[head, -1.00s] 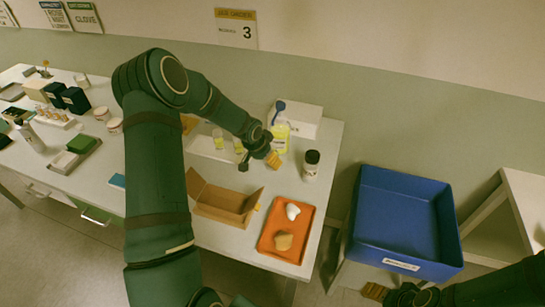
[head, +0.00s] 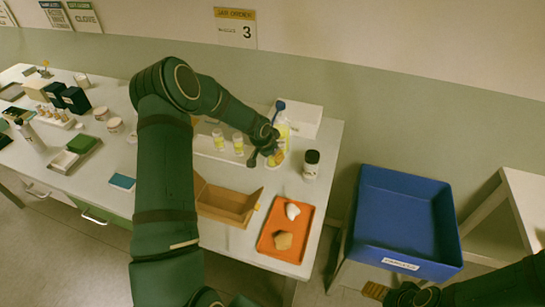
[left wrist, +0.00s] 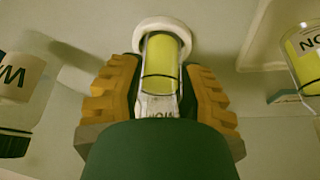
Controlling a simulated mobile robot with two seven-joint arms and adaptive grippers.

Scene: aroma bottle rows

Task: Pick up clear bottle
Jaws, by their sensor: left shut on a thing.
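A clear bottle (left wrist: 160,68) with yellow inside or on its label stands between the two orange fingers of my left gripper (left wrist: 163,95) in the left wrist view. The fingers are shut on it. A white round part shows at its far end. In the head view my left gripper (head: 272,157) is low at the back right of the table, and its wrist partly hides the held bottle. Two similar small clear bottles (head: 218,140) (head: 238,144) stand to its left. My right gripper (head: 376,291) is at the bottom right, away from the table; its jaw opening is unclear.
A taller yellow bottle with a blue top (head: 282,130) is close behind my left gripper. A dark-capped jar (head: 311,165) stands to its right. An open cardboard box (head: 226,205) and an orange tray (head: 301,255) lie in front. A blue bin (head: 408,217) stands right of the table.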

